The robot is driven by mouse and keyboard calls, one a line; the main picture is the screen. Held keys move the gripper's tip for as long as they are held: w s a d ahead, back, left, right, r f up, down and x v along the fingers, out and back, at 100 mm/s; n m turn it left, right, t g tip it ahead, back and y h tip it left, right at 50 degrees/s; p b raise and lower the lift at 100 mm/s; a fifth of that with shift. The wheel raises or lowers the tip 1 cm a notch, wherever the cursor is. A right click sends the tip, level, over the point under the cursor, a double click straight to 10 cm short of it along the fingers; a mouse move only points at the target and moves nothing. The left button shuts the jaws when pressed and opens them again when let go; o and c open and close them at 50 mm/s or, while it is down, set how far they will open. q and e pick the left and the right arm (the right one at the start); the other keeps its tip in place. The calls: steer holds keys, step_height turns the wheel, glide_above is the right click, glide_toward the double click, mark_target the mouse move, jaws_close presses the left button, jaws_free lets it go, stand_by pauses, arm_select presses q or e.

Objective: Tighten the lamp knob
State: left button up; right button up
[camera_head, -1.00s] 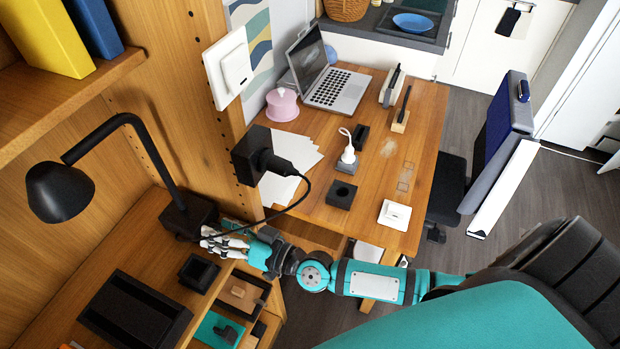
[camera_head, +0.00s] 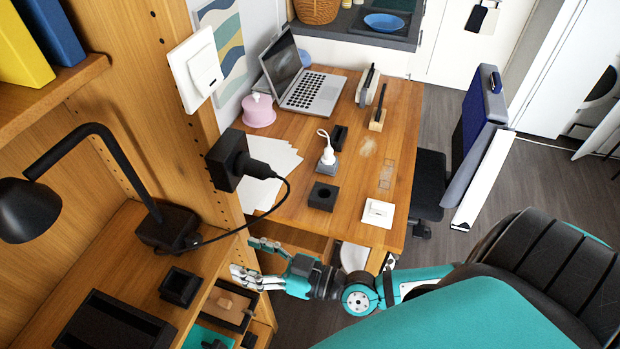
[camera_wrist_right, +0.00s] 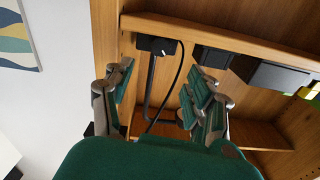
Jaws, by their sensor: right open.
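The black desk lamp stands on the wooden shelf at the left of the head view, with its base (camera_head: 168,228) near the shelf's front edge and its shade (camera_head: 27,210) at the far left. Its base also shows at the top of the wrist view (camera_wrist_right: 150,44), with a small pale round spot on it that may be the knob; I cannot tell how far it is turned. My right gripper (camera_head: 250,260) is open and empty, apart from the lamp base, to its right. Its spread fingers also show in the wrist view (camera_wrist_right: 158,90). My left gripper is out of view.
A black cable runs from the lamp to a plug (camera_head: 262,172) at the shelf upright. A small black box (camera_head: 180,287) and a larger black tray (camera_head: 118,325) sit on the shelf. The wooden desk (camera_head: 345,190) with a laptop (camera_head: 312,92) stands beyond.

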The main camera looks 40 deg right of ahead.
steer(key=b+v, duration=0.1)
steer(key=v, duration=0.5)
steer(key=w+d+f+g+h, duration=0.1)
steer(key=d+f, duration=0.3)
steer(key=f, duration=0.8)
steer(key=w+d+f+g+h, duration=0.2)
steer(key=d+f+h, duration=0.2)
steer(key=f, duration=0.9)
steer(key=shift+d+f+h+b, duration=0.3)
steer(key=shift+d+f, duration=0.05)
steer(key=shift+d, duration=0.2)
steer(key=shift+w, duration=0.1)
